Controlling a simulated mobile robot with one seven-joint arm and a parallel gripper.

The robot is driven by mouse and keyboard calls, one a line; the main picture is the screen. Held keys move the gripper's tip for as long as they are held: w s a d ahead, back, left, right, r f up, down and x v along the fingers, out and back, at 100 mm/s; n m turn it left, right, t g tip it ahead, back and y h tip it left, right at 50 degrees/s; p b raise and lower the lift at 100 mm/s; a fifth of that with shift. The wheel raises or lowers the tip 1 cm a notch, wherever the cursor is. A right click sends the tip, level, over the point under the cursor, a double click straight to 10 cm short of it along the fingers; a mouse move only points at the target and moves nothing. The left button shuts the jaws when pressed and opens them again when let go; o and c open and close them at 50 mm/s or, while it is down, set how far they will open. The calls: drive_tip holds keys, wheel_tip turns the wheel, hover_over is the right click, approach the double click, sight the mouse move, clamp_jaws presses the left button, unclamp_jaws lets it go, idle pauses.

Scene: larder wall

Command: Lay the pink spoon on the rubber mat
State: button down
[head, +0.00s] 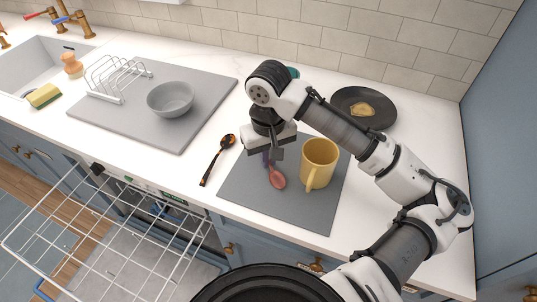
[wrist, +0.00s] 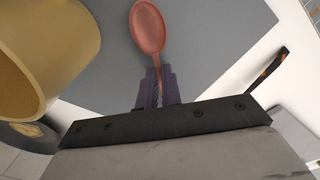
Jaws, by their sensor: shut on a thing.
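The pink spoon (head: 277,179) is in my gripper (head: 268,158), which is shut on its handle. Its bowl points down and toward the front in the head view. In the wrist view the spoon (wrist: 148,28) extends away from my gripper (wrist: 157,92), with the handle between the purple fingertips. The spoon is over the grey mat (head: 300,212) at the right of the counter; this mat also fills much of the wrist view (wrist: 210,45). I cannot tell whether the spoon touches it. The handle's end is hidden by my gripper.
A yellow mug (head: 319,163) stands on the mat, right beside the spoon. A black spoon with an orange part (head: 217,160) lies left of the mat. Another grey mat (head: 190,125) holds a grey bowl (head: 171,100) and a white rack (head: 118,80). A dark plate (head: 378,117) is behind.

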drive_tip(key=shift+f, duration=0.15)
drive_tip(key=c, duration=1.6)
unclamp_jaws()
wheel_tip(320, 180, up, 12)
drive_tip(key=shift+r+b, duration=0.25)
drive_tip(key=shift+b, duration=0.35)
